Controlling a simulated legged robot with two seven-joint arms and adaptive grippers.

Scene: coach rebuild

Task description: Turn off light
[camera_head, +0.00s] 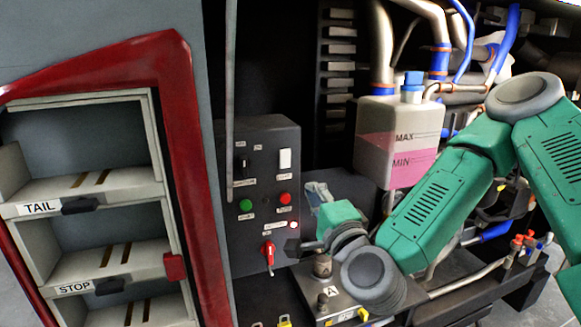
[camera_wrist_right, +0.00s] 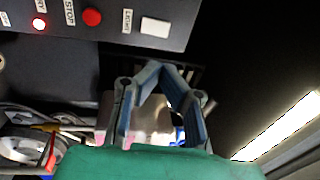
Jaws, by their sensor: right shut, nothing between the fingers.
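A dark control panel (camera_head: 262,143) carries a white rocker switch (camera_head: 285,159) at its upper right. In the right wrist view the switch (camera_wrist_right: 155,27) sits beside a label that reads LIGHT. My right gripper (camera_head: 317,190) is just right of the panel, lower than the switch and apart from it. In the right wrist view its blue-grey fingers (camera_wrist_right: 165,72) are shut and empty, below the switch in the picture. Whether the switch is on or off cannot be told. My left gripper is not in view.
The panel also has a green button (camera_head: 246,205), a red button (camera_head: 285,198), a lit red lamp (camera_head: 293,224) and a red-handled switch (camera_head: 268,252). A tank of pink fluid (camera_head: 392,145) and pipes stand at right. A bright light strip (camera_wrist_right: 285,127) shows in the wrist view.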

